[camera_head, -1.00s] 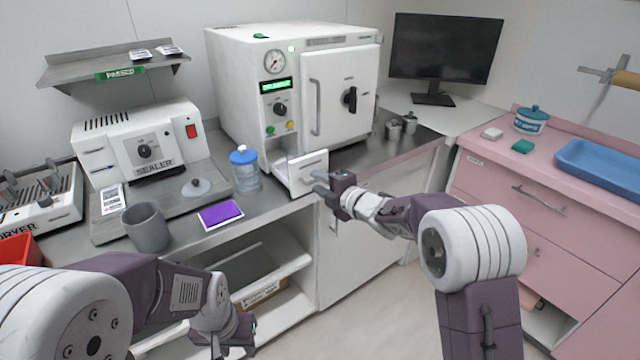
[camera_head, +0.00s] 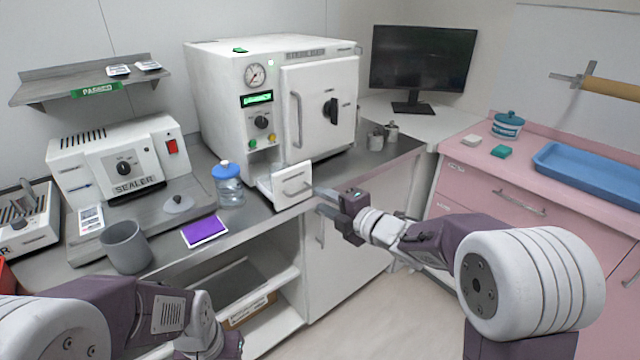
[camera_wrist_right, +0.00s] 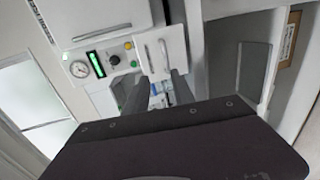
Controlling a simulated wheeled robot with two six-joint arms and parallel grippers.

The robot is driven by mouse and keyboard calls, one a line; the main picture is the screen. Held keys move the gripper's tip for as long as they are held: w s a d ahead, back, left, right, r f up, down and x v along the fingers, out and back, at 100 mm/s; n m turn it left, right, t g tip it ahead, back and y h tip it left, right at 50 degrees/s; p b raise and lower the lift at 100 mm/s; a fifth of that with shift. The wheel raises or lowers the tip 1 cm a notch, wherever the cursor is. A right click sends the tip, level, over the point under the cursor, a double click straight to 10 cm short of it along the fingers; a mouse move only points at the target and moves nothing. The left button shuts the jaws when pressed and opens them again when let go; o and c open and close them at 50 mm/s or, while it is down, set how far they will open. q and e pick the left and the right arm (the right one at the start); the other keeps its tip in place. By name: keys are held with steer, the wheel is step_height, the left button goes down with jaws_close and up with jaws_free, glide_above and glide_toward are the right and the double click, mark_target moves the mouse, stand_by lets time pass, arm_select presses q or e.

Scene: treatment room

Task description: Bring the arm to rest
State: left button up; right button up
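My right gripper (camera_head: 322,201) reaches in from the right, just in front of the sterilizer's small white drawer (camera_head: 291,184). Its two grey fingers are apart, with nothing held between them, as the right wrist view (camera_wrist_right: 158,88) also shows. The drawer stands out from the lower front of the white sterilizer (camera_head: 225,100), and its handle appears clear of the fingers. My left arm comes in at the lower left. Its gripper (camera_head: 228,346) is mostly cut off by the bottom edge, so its fingers are hidden.
A blue-capped bottle (camera_head: 229,188), a purple card (camera_head: 203,231), a grey cup (camera_head: 126,246) and the sealer (camera_head: 120,160) stand on the steel counter. Below is an open shelf. A pink cabinet (camera_head: 480,195) with a blue tray (camera_head: 590,172) stands right. Open floor lies between.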

steer(key=s+d+f+m+h, duration=0.4)
steer(key=d+f+m+h, duration=0.25)
steer(key=d+m, duration=0.25)
steer(key=s+d+f+m+g+h, duration=0.1)
steer(key=s+d+f+m+g, duration=0.1)
steer(key=s+f+m+g, duration=0.55)
steer(key=s+d+f+m+g+h, duration=0.25)
steer(key=s+f+m, duration=0.5)
steer(key=s, duration=0.65)
step_height(320, 180, up, 16)
steer(key=s+m+g+y+p, duration=0.1)
steer(key=p, duration=1.4)
steer(key=shift+s+f+m+g, duration=0.25)
steer(key=shift+s+m+g, duration=0.05)
